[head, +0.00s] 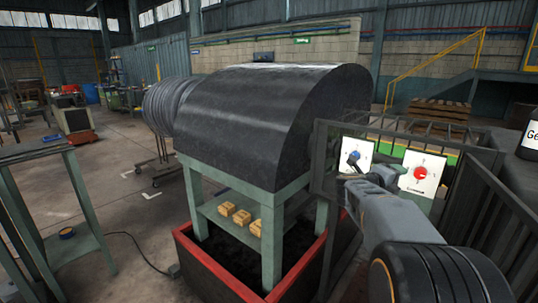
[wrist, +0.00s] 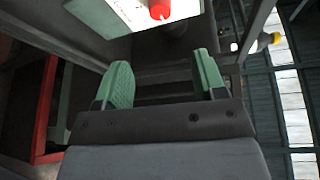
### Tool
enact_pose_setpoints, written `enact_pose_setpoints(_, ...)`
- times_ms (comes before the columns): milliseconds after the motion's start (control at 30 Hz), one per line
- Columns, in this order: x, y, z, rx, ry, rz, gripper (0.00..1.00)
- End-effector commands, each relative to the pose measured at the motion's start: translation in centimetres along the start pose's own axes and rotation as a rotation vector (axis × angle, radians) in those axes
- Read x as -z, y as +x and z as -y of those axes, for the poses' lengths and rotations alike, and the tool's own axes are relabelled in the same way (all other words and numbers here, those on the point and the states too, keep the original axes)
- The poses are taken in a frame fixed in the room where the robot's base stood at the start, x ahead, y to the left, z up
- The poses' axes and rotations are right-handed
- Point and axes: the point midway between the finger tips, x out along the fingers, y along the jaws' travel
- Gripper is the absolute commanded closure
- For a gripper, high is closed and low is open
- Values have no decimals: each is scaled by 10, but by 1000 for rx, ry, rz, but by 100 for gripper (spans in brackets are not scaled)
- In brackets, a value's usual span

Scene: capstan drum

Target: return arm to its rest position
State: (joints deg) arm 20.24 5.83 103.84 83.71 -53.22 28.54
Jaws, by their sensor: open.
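My gripper (wrist: 160,80) is open in the wrist view, with its two green fingers apart and nothing between them. In the head view my arm reaches from the lower right toward the control panels, and my gripper (head: 358,174) is near the panel with the blue knob (head: 354,156). I cannot tell from the head view whether it touches that panel. The red knob (head: 420,173) is on the white plate to the right. It also shows in the wrist view (wrist: 160,10), beyond the fingertips.
A dark capstan drum cover (head: 270,115) stands on a green frame over a red-rimmed tray (head: 205,262). Yellow blocks (head: 240,217) lie on its shelf. A dark metal railing (head: 480,200) is close to my arm. Open floor lies at left.

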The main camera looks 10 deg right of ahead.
Motion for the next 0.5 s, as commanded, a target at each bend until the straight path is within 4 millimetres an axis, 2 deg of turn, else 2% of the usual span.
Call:
enact_pose_setpoints(67, -5, 0, -2, -13, -22, 30, 36)
enact_pose_setpoints(167, -26, -2, -10, -35, -107, 155, 36)
enact_pose_setpoints(267, -55, -15, -38, -70, -306, 380, 36)
enact_pose_setpoints(367, -80, -55, -67, -101, -580, 683, 36)
enact_pose_setpoints(400, -86, -80, -79, -114, -700, 814, 36)
enact_pose_setpoints(467, -85, -120, -98, -134, -889, 1008, 36)
enact_pose_setpoints(500, -79, -148, -110, -147, -1017, 1134, 36)
